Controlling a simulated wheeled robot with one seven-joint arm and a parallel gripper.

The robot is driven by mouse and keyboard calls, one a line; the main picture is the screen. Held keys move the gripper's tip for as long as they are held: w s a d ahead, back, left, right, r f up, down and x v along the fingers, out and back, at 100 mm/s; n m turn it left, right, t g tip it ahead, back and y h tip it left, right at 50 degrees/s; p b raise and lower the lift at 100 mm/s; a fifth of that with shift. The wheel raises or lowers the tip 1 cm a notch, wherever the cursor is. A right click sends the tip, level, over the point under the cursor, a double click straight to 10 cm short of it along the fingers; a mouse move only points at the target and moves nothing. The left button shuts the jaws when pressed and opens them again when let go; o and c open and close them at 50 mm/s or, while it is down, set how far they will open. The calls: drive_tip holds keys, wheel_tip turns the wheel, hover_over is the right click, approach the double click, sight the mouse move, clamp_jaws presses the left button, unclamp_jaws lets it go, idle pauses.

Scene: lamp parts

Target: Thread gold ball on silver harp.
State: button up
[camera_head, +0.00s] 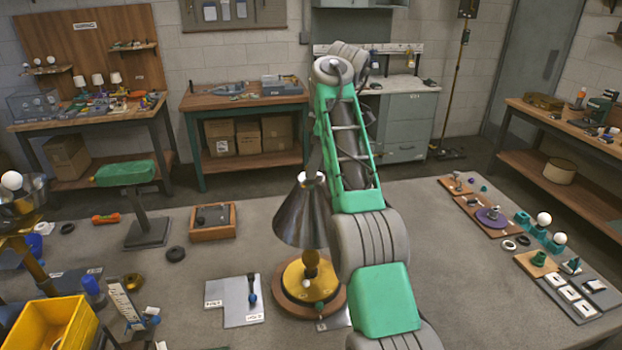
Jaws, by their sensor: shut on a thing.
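A lamp stands on the grey table in front of my arm. Its dark metallic shade (302,214) sits upright above a gold base (308,282) on a round wooden foot (300,306). The shade's top opening shows pale at its rim. I cannot make out the silver harp or the gold ball. My gripper (316,163) is a dark sliver just above the shade's top, mostly hidden by my green and grey arm. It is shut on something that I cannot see.
A wooden tray (212,233) and a green-topped stand (146,220) are further left. A yellow bin (62,325) is at front left. Boards with small parts (487,212) line the right edge.

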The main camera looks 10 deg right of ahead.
clamp_jaws()
drive_tip(key=shift+f, duration=0.15)
idle(0.4)
drive_tip(key=shift+b, duration=0.35)
drive_tip(key=shift+f+m, duration=0.1)
drive_tip(key=shift+m, duration=0.3)
drive_tip(key=m+b, duration=0.2)
drive_tip(key=m, duration=0.1)
drive_tip(key=shift+s+a+f+t+h+b, duration=0.1)
drive_tip(key=shift+s+a+t+h+b, duration=0.05)
drive_tip(key=shift+t+h+b, duration=0.2)
drive_tip(key=m, duration=0.3)
drive_tip(key=shift+t+h+b, duration=0.25)
drive_tip(key=shift+b, duration=0.05)
